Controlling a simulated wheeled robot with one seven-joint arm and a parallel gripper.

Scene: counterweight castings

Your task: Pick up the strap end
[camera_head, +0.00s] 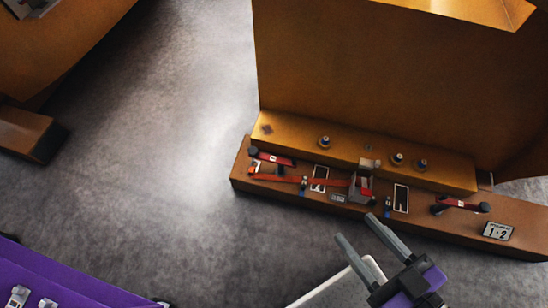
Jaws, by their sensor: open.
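A flat orange-red strap (280,178) lies along the brown ledge at the foot of the large rusty casting. It runs from the ledge's left end toward a grey and red buckle-like piece (362,186) near the middle. I cannot tell for sure which tip is the strap end. My gripper (355,227) is at the lower right, its two grey fingers apart and empty. The fingertips point up and left toward the ledge, in front of the buckle in the picture and apart from the strap.
Red-handled pieces lie at the ledge's left (275,159) and right (462,204). A number plate (497,231) sits at the right. Several knobs stand on the upper step (450,180). A pale rod (335,283) lies beside my gripper. Grey floor (150,180) is open at left.

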